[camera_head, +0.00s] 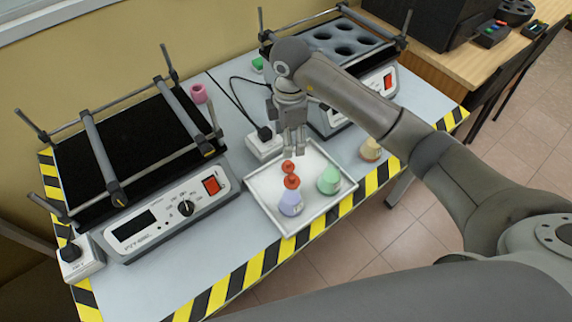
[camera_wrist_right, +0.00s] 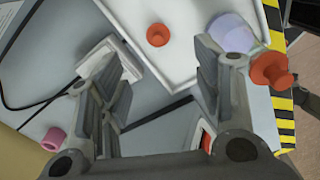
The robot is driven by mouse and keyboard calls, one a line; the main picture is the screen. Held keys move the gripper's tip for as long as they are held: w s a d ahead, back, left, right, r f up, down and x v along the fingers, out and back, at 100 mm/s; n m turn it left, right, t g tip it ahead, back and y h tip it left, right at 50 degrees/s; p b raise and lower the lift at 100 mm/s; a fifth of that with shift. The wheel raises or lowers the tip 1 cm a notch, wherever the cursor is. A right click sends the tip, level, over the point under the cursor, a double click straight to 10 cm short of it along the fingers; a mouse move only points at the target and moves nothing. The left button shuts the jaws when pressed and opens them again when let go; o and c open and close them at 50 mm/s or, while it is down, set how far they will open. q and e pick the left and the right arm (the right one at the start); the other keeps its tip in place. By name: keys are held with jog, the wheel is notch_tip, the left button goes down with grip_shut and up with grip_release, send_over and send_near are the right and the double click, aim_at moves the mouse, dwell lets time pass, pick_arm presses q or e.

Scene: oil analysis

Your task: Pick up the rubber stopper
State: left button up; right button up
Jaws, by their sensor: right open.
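A red rubber stopper (camera_head: 288,167) sits on the white tray (camera_head: 262,203), just below my right gripper (camera_head: 294,153) in the head view. The stopper also shows in the right wrist view (camera_wrist_right: 158,35), on the tray near the top. A second red stopper (camera_head: 292,182) is in the neck of a purple flask (camera_head: 290,206); it also shows in the wrist view (camera_wrist_right: 270,70). My right gripper is open and empty, its fingers pointing down above the tray, apart from both stoppers. My left gripper is not in view.
A green flask (camera_head: 329,180) stands on the tray at right; a yellowish flask (camera_head: 370,149) stands on the table. A shaker (camera_head: 130,150) is at left, another (camera_head: 350,45) behind. A pink ring-like piece (camera_head: 198,93), a white power block (camera_head: 264,146) and cables lie nearby.

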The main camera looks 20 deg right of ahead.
aim_at(288, 162)
jog(key=f, duration=0.4)
jog(key=shift+w+f, duration=0.25)
jog(key=shift+f, duration=0.15)
jog(key=shift+s+f, duration=0.1)
jog(key=shift+f, duration=0.55)
jog(key=shift+a+f+p, duration=0.1)
jog(key=shift+f+p, duration=0.65)
jog(key=shift+f, duration=1.9)
jog(key=c, duration=0.8)
